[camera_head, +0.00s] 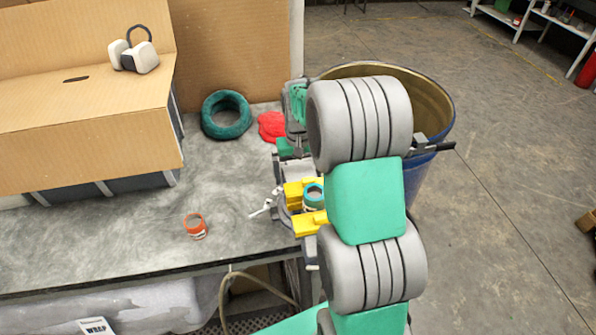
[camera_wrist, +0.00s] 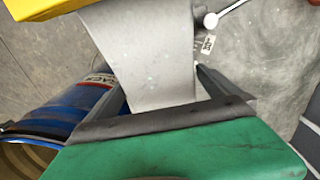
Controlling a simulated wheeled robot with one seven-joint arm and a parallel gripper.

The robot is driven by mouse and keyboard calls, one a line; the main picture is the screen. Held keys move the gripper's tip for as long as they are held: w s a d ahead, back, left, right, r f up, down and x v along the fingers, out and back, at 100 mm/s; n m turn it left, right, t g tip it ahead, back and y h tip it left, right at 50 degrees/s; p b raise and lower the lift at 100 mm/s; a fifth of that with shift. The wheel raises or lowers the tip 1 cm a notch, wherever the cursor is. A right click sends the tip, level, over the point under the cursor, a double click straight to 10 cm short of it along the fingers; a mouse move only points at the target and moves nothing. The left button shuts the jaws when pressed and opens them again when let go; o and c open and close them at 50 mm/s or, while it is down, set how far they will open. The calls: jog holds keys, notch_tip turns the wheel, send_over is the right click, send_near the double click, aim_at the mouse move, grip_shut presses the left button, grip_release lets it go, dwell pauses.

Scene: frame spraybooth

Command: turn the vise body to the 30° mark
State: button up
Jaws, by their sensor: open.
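The vise shows in the head view with yellow jaws (camera_head: 306,222) around a teal ring-shaped piece (camera_head: 314,194). In the wrist view its grey vise body (camera_wrist: 145,50) runs down between the fingers of my gripper (camera_wrist: 160,82). My gripper is open, with one dark finger on each side of the grey body; I cannot tell whether either touches it. A small label reading 30 (camera_wrist: 207,43) lies on the bench right of the body, beside a rod handle with a white ball end (camera_wrist: 211,20). My arm hides much of the vise in the head view.
A blue drum (camera_wrist: 75,115) stands beside the bench, close to my gripper. The grey bench top (camera_head: 130,235) holds an orange tape roll (camera_head: 195,226), a dark green ring (camera_head: 226,115), a red cloth-like item (camera_head: 271,126) and a cardboard box (camera_head: 85,130). The bench's front middle is mostly clear.

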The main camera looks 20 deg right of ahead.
jog(key=shift+c, duration=0.3)
jog(key=c, duration=1.9)
jog(key=shift+c, duration=0.2)
